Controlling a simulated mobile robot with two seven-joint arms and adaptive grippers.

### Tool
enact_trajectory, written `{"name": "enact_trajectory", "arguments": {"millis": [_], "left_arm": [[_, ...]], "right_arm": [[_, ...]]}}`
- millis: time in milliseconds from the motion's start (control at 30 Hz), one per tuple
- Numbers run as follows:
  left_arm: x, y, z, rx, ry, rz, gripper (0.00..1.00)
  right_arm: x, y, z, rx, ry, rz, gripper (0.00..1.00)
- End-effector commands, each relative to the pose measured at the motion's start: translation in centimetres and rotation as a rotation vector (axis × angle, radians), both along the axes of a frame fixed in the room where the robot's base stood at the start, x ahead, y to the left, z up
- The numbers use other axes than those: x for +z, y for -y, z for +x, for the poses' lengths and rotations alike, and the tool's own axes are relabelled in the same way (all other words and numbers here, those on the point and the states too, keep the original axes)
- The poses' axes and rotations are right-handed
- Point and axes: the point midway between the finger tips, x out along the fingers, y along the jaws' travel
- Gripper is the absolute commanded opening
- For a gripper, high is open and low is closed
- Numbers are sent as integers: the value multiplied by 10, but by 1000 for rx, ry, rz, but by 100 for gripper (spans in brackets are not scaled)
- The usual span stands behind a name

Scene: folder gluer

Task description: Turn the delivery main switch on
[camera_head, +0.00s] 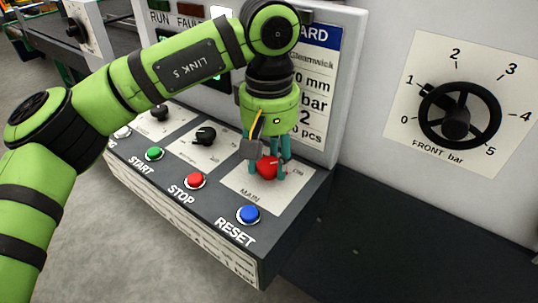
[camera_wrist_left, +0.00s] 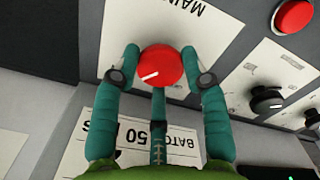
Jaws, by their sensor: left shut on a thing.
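The main switch is a red rotary knob (camera_head: 266,167) on a white label plate marked MAIN, on the sloped control panel. In the left wrist view the red knob (camera_wrist_left: 161,66) has a white pointer line that slants toward the lower left of the picture. My left gripper (camera_head: 268,170) is over the knob, with its teal fingers around it. In the left wrist view my left gripper (camera_wrist_left: 160,65) has a finger on each side of the knob and is shut on it. A third finger shows below the knob. My right gripper is not in view.
A blue RESET button (camera_head: 248,214), a red STOP button (camera_head: 195,181) and a green START button (camera_head: 154,154) line the panel's front. A black knob (camera_head: 204,135) sits behind them. A black handwheel (camera_head: 459,116) is on the wall at right.

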Motion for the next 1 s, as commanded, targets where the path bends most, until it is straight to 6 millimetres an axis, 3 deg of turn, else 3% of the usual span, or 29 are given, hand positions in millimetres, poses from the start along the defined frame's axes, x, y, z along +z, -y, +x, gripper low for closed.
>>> {"name": "enact_trajectory", "arguments": {"millis": [767, 800, 833, 1000], "left_arm": [[-1, 0, -1, -102, -4, 2, 11], [-1, 0, -1, -101, -4, 2, 56], [-1, 0, -1, -101, -2, 1, 68], [-1, 0, 0, -100, -1, 1, 68]], "right_arm": [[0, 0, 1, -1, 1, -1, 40], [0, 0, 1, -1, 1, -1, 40], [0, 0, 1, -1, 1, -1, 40], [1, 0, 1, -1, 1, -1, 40]]}}
